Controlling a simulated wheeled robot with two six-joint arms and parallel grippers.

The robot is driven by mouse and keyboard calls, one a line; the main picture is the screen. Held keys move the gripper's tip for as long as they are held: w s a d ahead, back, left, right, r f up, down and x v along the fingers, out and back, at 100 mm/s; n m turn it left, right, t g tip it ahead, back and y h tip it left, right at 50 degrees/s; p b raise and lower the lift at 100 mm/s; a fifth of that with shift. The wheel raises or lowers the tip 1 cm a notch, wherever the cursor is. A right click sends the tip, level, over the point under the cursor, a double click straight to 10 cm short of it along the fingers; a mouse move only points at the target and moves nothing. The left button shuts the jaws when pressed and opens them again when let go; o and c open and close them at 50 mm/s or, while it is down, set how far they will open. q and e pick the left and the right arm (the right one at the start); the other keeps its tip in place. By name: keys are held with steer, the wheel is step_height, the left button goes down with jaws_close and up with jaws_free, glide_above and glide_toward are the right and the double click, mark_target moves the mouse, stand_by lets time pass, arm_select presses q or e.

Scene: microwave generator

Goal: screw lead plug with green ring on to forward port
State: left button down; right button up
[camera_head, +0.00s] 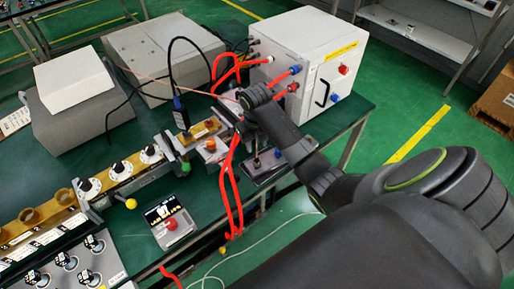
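My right arm reaches in from the lower right, and its gripper (232,108) is over the bench beside the white box's front left. The fingers are small and partly hidden by the wrist, so I cannot tell if they are open or hold anything. A small green part (185,167) shows at the right end of the brass waveguide row (120,172); I cannot tell if it is the plug's green ring. A blue plug (181,112) on a black cable stands upright above the brass piece (198,131). I cannot pick out the forward port. My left gripper is not in view.
A white box (305,60) with red leads stands at the back right. Red cables (230,190) hang over the bench's front edge. Two grey boxes (75,80) (163,52) stand at the back left. A small meter with a red knob (170,222) lies in front.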

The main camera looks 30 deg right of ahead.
mark_target(257, 158)
steer(key=shift+f, duration=0.1)
step_height(257, 158, down, 5)
steer(key=b, duration=0.6)
steer(key=shift+w+d, duration=0.1)
steer(key=shift+f, duration=0.4)
steer(key=shift+w+d+f+b, duration=0.15)
steer(key=shift+f+b, duration=0.6)
steer(key=shift+f, duration=0.8)
steer(key=shift+r, duration=0.1)
steer(key=shift+p, duration=0.45)
steer(key=shift+p, duration=0.4)
